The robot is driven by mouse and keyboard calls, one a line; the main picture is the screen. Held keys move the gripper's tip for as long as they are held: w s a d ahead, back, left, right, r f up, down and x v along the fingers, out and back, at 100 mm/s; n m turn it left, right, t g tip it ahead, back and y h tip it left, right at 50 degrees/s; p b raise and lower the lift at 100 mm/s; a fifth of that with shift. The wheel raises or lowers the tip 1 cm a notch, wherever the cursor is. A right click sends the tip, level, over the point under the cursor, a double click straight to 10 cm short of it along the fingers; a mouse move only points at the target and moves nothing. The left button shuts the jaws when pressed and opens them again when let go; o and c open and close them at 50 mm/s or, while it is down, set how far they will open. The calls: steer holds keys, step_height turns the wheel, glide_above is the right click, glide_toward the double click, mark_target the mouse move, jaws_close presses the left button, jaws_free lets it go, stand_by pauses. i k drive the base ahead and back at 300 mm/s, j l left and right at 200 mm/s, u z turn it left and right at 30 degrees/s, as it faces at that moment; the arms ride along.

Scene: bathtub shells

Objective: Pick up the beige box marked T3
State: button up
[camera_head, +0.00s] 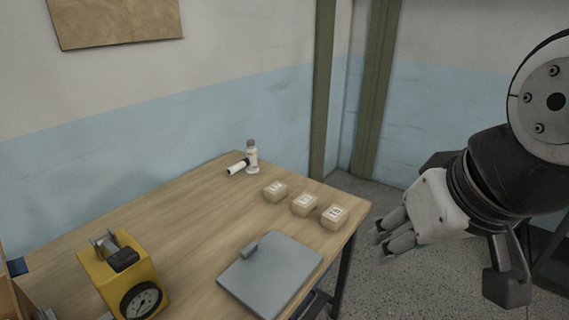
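Three small beige boxes stand in a slanting row near the right edge of the wooden table: a left box (275,191), a middle box (304,204) and a right box (334,218). Each has a white label with dark marks on top. The marks are too small to read surely, so I cannot tell which box is T3. My gripper (382,240) is to the right of the right box, beyond the table's edge, and points left. Its fingers look apart, with nothing between them. It touches no box.
The wooden table (190,215) also bears a grey clipboard-like plate (270,272), a yellow device with a dial (118,272), an upright white bottle (251,158) and a lying white cylinder (237,168). Blue-and-white walls and a green post (323,90) stand behind. Bare floor lies right of the table.

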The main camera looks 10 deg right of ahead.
mark_target(303, 205)
steer(key=i+l+u, duration=0.4)
steer(key=i+l, duration=0.5)
